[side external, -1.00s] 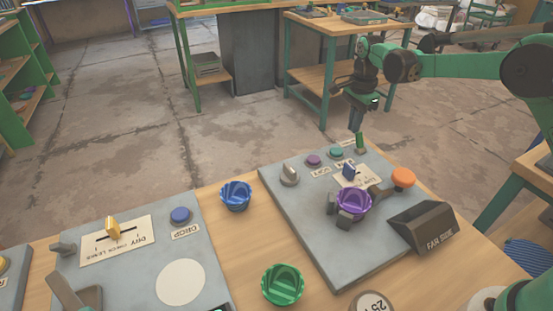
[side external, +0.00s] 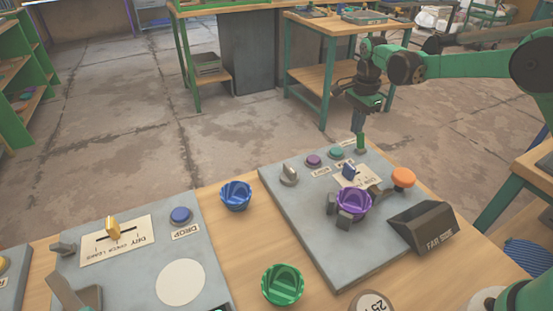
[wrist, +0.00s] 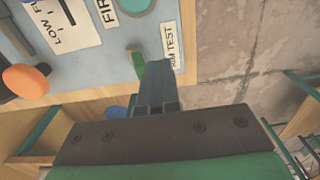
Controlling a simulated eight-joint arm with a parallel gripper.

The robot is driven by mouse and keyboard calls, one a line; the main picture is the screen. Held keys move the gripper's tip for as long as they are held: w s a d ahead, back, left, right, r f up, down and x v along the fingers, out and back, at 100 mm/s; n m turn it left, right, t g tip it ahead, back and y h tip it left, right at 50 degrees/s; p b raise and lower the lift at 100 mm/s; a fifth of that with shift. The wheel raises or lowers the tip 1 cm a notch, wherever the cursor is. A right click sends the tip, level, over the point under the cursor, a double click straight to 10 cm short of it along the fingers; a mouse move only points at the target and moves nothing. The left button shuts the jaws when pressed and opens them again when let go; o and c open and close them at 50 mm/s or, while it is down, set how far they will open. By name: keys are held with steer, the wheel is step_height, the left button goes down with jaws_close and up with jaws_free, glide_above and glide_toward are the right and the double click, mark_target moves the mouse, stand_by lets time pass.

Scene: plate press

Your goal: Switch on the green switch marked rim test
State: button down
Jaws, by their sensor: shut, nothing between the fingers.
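The green switch (side external: 361,142) is a small lever at the far corner of the right-hand grey panel (side external: 300,215). In the wrist view the green lever (wrist: 136,62) stands just left of my fingertips, beside the label reading "RIM TEST" (wrist: 171,42), which the fingers partly cover. My gripper (side external: 358,131) points down with its fingers at the top of the lever. In the wrist view my gripper (wrist: 160,66) is shut and empty, close beside the lever; I cannot tell whether they touch.
A teal button (side external: 336,152), purple button (side external: 314,160) and grey knob (side external: 289,174) sit along the panel's far edge. Open floor lies beyond the bench.

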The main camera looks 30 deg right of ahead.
mark_target(359, 133)
steer(key=shift+s, duration=1)
step_height(359, 133, up, 7)
steer(key=w, duration=0.1)
stand_by(0.5)
steer(key=shift+w, duration=0.1)
steer(key=shift+s+a+r+n, duration=0.15)
steer(key=shift+s+r+n, duration=0.05)
steer(key=shift+r+n, duration=0.1)
steer(key=s+a+r+n+t, duration=0.4)
steer(key=s+n, duration=0.4)
steer(key=n, duration=0.1)
steer(key=s+a+f+n+t, duration=0.3)
steer(key=s+n, duration=0.5)
steer(key=shift+s+f, duration=0.2)
